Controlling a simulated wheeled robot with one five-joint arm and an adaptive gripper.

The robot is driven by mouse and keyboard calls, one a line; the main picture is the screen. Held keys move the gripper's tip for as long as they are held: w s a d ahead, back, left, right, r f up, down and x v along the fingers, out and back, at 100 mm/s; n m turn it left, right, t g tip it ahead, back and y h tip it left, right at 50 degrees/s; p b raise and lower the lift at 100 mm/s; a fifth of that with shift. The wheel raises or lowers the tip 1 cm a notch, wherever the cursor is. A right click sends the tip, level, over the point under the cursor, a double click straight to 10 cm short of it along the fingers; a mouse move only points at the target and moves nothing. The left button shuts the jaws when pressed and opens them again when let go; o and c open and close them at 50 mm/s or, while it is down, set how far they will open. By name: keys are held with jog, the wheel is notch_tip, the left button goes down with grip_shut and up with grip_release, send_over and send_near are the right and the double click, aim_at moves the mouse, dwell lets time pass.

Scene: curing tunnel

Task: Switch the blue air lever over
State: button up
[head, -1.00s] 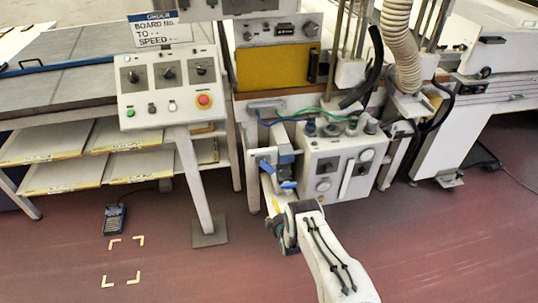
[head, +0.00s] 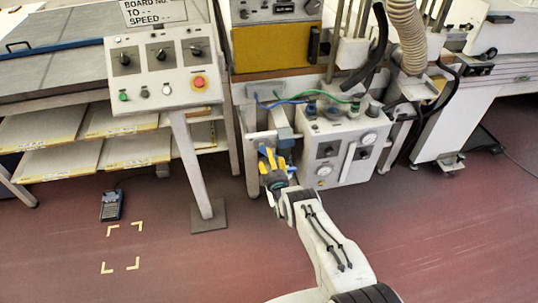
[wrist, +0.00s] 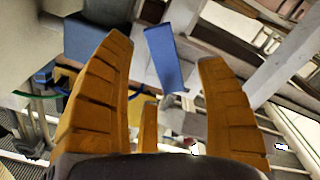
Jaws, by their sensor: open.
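The blue air lever (wrist: 163,58) shows in the wrist view as a flat blue bar, tilted slightly, beyond and between my yellow fingertips. I see clear gaps on both sides of it, so the fingers do not appear to touch it. My gripper (head: 273,158) is open, its yellow fingers pointing at the pipework left of the white control box. In the head view the gripper hides most of the lever.
The white air control box (head: 345,150) with gauges stands just right of my gripper. A console (head: 160,75) with a red button stands to the left on a post. The floor in front is clear.

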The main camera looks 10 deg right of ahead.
jog(key=shift+w+b, duration=1)
jog(key=shift+w, duration=0.8)
jog(key=c, duration=1.3)
